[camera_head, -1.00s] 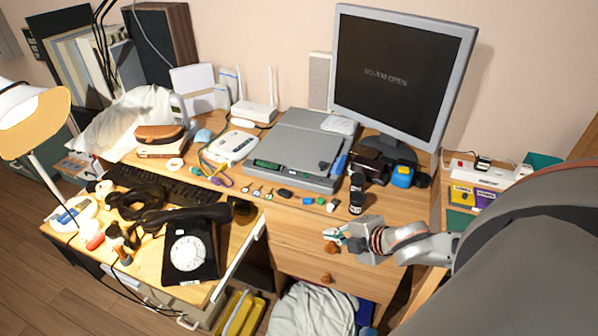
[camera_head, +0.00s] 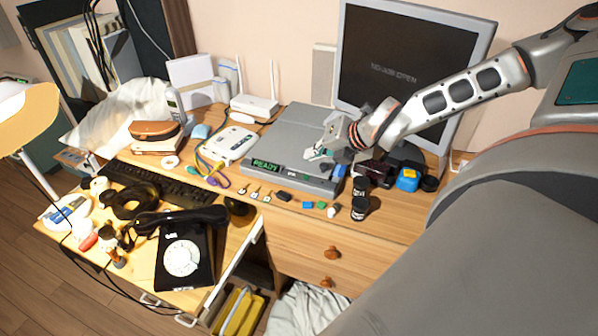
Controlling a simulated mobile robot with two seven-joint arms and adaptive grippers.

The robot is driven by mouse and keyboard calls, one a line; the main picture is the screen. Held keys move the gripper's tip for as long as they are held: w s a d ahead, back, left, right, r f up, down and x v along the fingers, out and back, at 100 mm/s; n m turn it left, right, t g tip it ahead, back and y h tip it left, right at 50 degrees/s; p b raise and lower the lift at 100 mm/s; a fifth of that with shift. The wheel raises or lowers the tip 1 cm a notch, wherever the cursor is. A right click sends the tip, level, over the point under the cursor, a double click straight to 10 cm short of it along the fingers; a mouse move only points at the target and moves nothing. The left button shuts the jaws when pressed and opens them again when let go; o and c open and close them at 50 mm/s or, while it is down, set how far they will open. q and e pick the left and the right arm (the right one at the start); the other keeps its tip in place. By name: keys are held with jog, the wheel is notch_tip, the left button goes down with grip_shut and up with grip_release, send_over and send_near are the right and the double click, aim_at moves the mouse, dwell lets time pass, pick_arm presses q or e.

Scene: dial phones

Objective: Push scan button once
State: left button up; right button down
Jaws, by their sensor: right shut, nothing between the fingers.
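The grey flatbed scanner (camera_head: 290,130) lies on the desk in front of the monitor. A green lit display on its front reads "READY" (camera_head: 266,165). My right gripper (camera_head: 312,154) is shut and empty, at the right part of the scanner's front, over or touching its top edge; I cannot tell which. The scan button is not clearly seen; the fingers may cover it. My left gripper is not in view.
The monitor (camera_head: 400,60) stands behind my right arm. Dark jars (camera_head: 360,207) and small coloured blocks (camera_head: 308,205) lie in front of the scanner. A white device (camera_head: 232,145) and router (camera_head: 254,106) are to its left. A black dial phone (camera_head: 184,250) stands at lower left.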

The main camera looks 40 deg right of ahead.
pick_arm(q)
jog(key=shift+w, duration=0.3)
pick_arm(e)
jog(key=r, duration=0.1)
jog(key=w+n, duration=0.1)
jog(key=w+r, duration=0.1)
jog(key=shift+w+d+r, duration=0.1)
jog(key=shift+d+r, duration=0.15)
jog(key=shift+r, duration=0.05)
jog(key=b, duration=0.3)
send_over(308, 178)
notch_tip(308, 178, down, 4)
jog(key=shift+f, duration=0.1)
notch_tip(308, 178, down, 3)
jog(key=shift+f+b, duration=0.1)
jog(key=shift+b, duration=0.5)
jog(key=shift+f+b, duration=0.45)
jog(key=shift+f, duration=0.25)
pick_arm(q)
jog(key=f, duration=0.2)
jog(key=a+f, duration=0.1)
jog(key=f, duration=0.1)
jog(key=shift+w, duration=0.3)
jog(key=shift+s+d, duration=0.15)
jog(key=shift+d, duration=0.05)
